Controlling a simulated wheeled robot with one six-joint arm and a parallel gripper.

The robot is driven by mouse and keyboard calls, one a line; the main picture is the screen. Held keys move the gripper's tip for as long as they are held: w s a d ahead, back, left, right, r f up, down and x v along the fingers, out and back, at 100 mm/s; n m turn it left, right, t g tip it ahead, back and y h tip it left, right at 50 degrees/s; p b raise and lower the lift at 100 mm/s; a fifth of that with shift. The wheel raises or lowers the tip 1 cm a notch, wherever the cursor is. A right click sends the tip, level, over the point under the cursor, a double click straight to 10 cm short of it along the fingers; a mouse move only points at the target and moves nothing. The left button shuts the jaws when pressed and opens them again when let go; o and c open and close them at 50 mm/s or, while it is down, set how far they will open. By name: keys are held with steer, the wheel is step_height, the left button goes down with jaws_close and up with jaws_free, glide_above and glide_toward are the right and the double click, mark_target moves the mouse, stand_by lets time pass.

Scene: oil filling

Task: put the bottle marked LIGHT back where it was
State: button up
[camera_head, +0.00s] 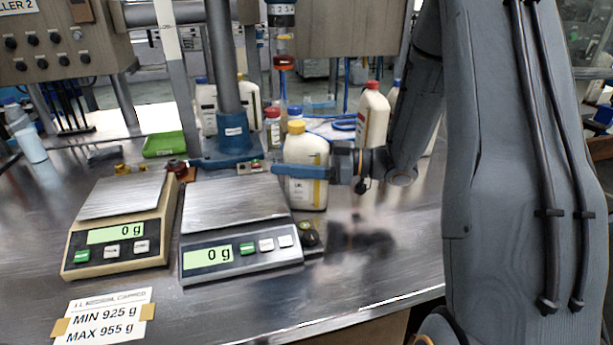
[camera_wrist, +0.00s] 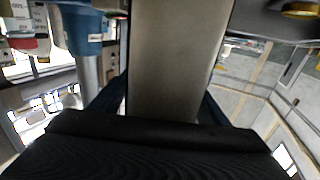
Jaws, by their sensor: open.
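A cream bottle with a yellow cap (camera_head: 305,150) stands upright on the steel table, right of the grey scale. My gripper (camera_head: 302,172) reaches in from the right at the bottle's mid-height. Its blue finger crosses the front of the bottle and hides part of it, including some of the label; I cannot read LIGHT there. The jaws are open. In the wrist view, a broad grey-beige surface (camera_wrist: 170,65), apparently the bottle's side, fills the space between the two dark blue fingers. Whether they touch it I cannot tell.
A grey scale (camera_head: 237,198) and a beige scale (camera_head: 125,200) both read 0 g. A red-capped white bottle (camera_head: 372,118) stands behind my gripper. A column with a blue base (camera_head: 227,146) rises behind the scales. A green tray (camera_head: 165,144) lies farther left. The right front table is clear.

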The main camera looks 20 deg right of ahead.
jaws_close()
stand_by(0.3)
